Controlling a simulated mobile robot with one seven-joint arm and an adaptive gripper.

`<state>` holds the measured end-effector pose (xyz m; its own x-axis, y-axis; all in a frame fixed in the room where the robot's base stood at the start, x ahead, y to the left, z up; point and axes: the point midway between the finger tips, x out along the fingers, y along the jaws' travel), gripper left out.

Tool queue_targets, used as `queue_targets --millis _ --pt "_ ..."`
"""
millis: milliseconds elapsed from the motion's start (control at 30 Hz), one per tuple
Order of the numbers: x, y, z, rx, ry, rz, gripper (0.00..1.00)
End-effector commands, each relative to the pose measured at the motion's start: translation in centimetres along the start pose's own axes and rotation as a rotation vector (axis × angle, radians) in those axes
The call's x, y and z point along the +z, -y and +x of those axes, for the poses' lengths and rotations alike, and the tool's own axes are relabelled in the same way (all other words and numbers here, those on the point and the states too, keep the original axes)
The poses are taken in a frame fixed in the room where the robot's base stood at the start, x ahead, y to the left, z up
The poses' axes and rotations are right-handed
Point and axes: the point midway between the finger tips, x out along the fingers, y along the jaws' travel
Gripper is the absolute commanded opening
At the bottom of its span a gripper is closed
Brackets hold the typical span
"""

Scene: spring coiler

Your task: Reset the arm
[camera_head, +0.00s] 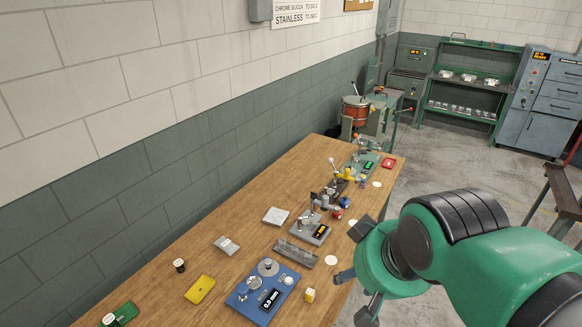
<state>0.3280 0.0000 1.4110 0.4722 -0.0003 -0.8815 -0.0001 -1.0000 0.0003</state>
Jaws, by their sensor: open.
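My arm, green and dark grey, comes in from the lower right. My gripper (356,292) hangs at the right edge of the wooden workbench (225,248). Its dark fingers point down and to the left and stand apart. I see nothing between them. One finger is close to the bench edge in the picture; I cannot tell its height above the bench.
A green shelf unit (468,85) and a blue-grey cabinet (540,100) stand at the back.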

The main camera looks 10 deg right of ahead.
Motion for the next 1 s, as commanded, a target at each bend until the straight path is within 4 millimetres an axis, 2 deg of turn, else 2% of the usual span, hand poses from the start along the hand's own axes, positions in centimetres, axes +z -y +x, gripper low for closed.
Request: queue_targets --millis 400,600,767,1000 --pt "3.2 0.0 6.0 0.0 0.001 0.0 0.44" --pt "4.4 0.0 8.2 0.0 0.0 0.0 0.44" --pt "4.8 0.0 9.0 0.0 0.0 0.0 0.44" --pt "4.8 0.0 9.0 0.0 0.0 0.0 0.44"
